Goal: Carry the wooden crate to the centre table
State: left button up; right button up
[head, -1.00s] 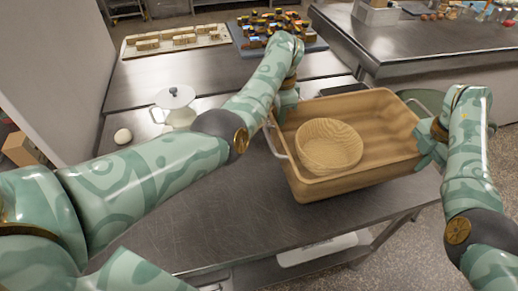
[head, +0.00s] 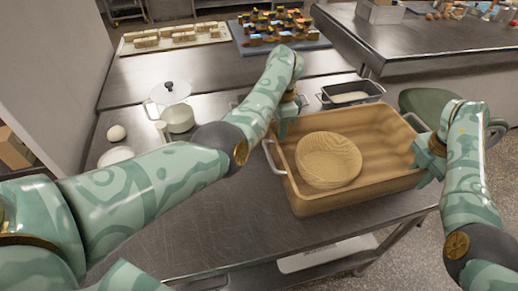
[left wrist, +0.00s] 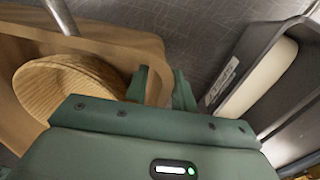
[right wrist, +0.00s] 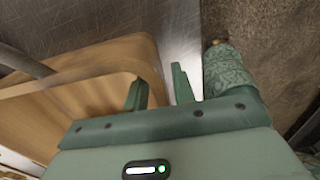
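The wooden crate (head: 350,193) is in front of me at the steel table's right end, with a round woven basket (head: 329,160) inside it. I cannot tell whether it touches the tabletop. My left gripper (head: 287,120) is at its back left corner; in the left wrist view my fingers (left wrist: 161,88) straddle the crate wall (left wrist: 120,38). My right gripper (head: 424,150) is at its right end; in the right wrist view my fingers (right wrist: 158,88) straddle the wall there (right wrist: 110,58). Both look closed on the wall, though contact is partly hidden.
A dark pan with pale contents (head: 352,92) sits just behind the crate. A white pot (head: 178,117), a lid (head: 171,92) and a white ball-like object (head: 116,132) are at left. Another steel counter (head: 430,45) stands behind right. A green rounded object (head: 432,105) is beyond the crate.

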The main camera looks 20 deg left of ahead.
pick_arm(q)
jog(key=shift+s+r, duration=0.1)
pick_arm(e)
jog(key=shift+r, duration=0.15)
pick_arm(q)
jog(key=shift+r, duration=0.1)
jog(key=shift+r, duration=0.35)
pick_arm(e)
jog(key=shift+r, duration=0.35)
notch_tip(320, 180, up, 11)
jog(key=shift+d+r, duration=0.1)
jog(key=shift+d, duration=0.05)
pick_arm(q)
notch_tip(320, 180, up, 11)
jog(key=shift+w+a, duration=0.15)
jog(key=shift+w, duration=0.25)
jog(key=shift+r, duration=0.1)
